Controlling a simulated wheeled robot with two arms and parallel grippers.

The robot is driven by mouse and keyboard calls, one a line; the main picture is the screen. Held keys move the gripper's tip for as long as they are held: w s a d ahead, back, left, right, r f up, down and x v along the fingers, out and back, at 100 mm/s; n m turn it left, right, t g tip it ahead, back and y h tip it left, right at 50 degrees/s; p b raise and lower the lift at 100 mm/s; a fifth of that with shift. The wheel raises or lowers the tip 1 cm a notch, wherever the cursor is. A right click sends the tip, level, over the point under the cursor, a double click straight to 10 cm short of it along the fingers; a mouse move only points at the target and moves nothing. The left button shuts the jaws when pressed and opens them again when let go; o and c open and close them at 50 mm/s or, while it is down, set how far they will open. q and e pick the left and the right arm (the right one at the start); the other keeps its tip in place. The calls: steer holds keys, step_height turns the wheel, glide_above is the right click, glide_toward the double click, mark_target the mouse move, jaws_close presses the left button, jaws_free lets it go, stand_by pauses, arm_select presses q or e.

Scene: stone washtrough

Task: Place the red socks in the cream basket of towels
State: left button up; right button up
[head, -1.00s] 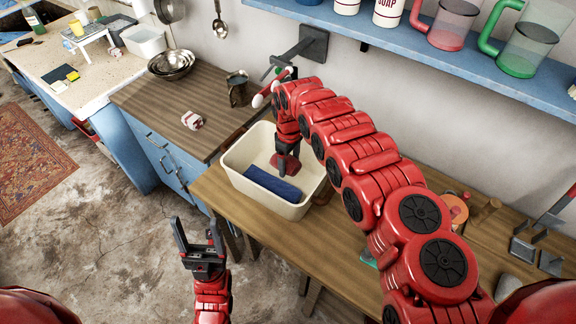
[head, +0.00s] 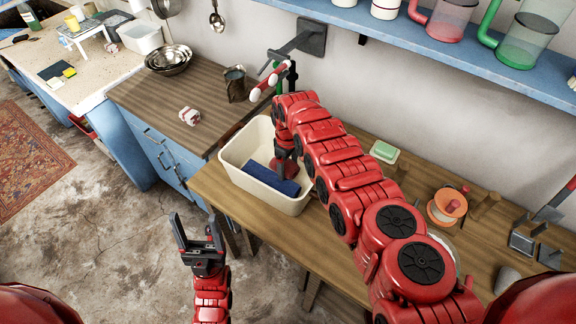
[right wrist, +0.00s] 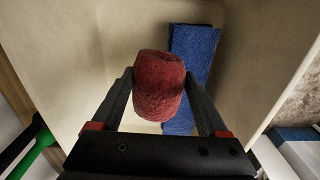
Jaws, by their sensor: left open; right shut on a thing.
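The red socks (right wrist: 158,85) are a rolled dark red bundle between the fingers of my right gripper (right wrist: 160,90), which is shut on them. In the head view my right gripper (head: 285,168) reaches down inside the cream basket (head: 238,152), and the socks (head: 277,169) are partly hidden by it. A folded blue towel (head: 262,177) lies on the basket floor, and it also shows beside the socks in the right wrist view (right wrist: 193,55). I cannot tell whether the socks touch the basket floor. My left gripper (head: 198,238) is open and empty, in front of the bench.
The basket stands on a wooden bench (head: 330,240). A red and white bundle (head: 189,116), a dark jug (head: 235,84) and metal bowls (head: 169,58) are on the counter to the left. A blue shelf (head: 420,45) hangs above.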

mark_target(288, 163)
steer(key=o, duration=1.3)
steer(key=shift+r+p, duration=0.5)
steer(key=shift+p, duration=0.05)
step_height(288, 163, up, 2)
steer(key=shift+w+r+p, duration=0.15)
steer(key=shift+r+p, duration=0.05)
steer(key=shift+p, duration=0.15)
step_height(288, 163, up, 9)
steer(key=b, duration=0.2)
steer(key=shift+b, duration=0.35)
